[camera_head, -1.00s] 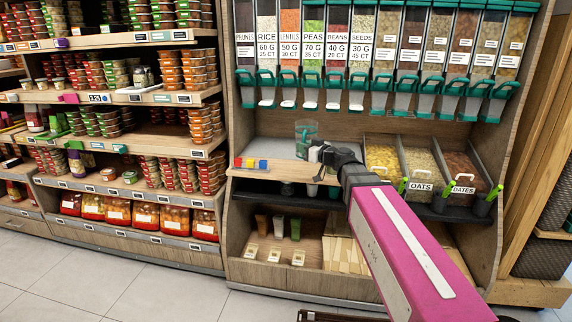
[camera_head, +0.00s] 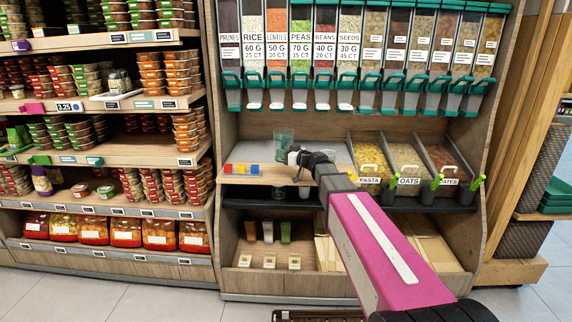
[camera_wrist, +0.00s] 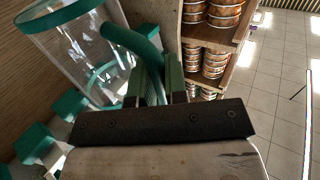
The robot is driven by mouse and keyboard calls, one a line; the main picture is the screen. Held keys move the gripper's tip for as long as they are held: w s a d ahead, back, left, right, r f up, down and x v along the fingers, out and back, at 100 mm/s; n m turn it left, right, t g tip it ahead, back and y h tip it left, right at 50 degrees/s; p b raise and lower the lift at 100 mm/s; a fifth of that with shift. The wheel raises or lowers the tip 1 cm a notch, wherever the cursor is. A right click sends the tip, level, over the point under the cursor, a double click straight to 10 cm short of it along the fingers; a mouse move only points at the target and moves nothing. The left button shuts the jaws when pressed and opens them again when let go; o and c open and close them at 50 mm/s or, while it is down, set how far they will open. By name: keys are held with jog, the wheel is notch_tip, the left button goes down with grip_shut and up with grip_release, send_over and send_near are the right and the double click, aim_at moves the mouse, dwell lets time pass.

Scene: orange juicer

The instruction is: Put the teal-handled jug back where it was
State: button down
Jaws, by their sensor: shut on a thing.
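The jug is clear with a teal rim and teal handle. In the head view the jug (camera_head: 284,140) is over the wooden counter ledge, left of my gripper (camera_head: 297,155). In the wrist view the jug (camera_wrist: 62,48) fills the upper left, with its handle (camera_wrist: 130,42) running down to my gripper (camera_wrist: 160,85). My gripper is shut on the handle. The jug looks empty. I cannot tell whether its base touches the surface below.
A row of dispensers (camera_head: 345,60) with teal spouts hangs above the counter. Red, yellow and blue blocks (camera_head: 246,168) lie on the wooden ledge (camera_head: 225,177), left of the jug. Pasta, oats and dates bins (camera_head: 405,165) stand to the right. Packed shelves (camera_head: 100,155) are at the left.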

aim_at(281, 161)
jog(key=shift+w+d+f, duration=0.3)
jog(key=shift+w+f, duration=0.15)
jog(key=shift+f, duration=0.55)
jog(key=shift+w+d+f, duration=0.25)
jog(key=shift+w+f, duration=0.15)
jog(key=shift+f, duration=0.55)
jog(key=shift+w+d+f, duration=0.3)
jog(key=shift+w+f, duration=0.15)
jog(key=shift+f, duration=0.55)
jog(key=shift+f, duration=0.15)
jog(key=c, duration=1.1)
grip_release()
jog(key=shift+c, duration=0.2)
